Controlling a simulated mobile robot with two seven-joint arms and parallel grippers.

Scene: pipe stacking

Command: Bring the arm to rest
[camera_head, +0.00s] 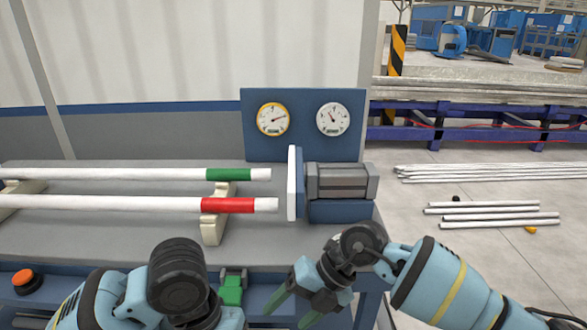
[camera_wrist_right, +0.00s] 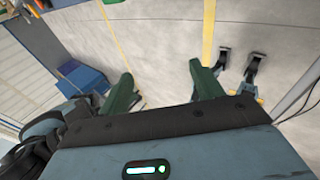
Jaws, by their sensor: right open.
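My right gripper (camera_head: 296,308) is low in the head view, in front of the workbench's front edge. In the right wrist view its two green fingers (camera_wrist_right: 163,90) stand wide apart with nothing between them. My left arm shows at the lower left of the head view, but its gripper cannot be made out. A white pipe with a green band (camera_head: 229,174) and a white pipe with a red band (camera_head: 228,205) lie side by side on cream supports (camera_head: 213,228). Both are well behind my right gripper and apart from it.
The workbench (camera_head: 120,240) carries a blue gauge panel (camera_head: 303,100) and a machine with a white plate (camera_head: 293,185) near the pipe ends. A red button (camera_head: 24,278) is at the front left. Loose white pipes (camera_head: 490,214) lie on the floor at right.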

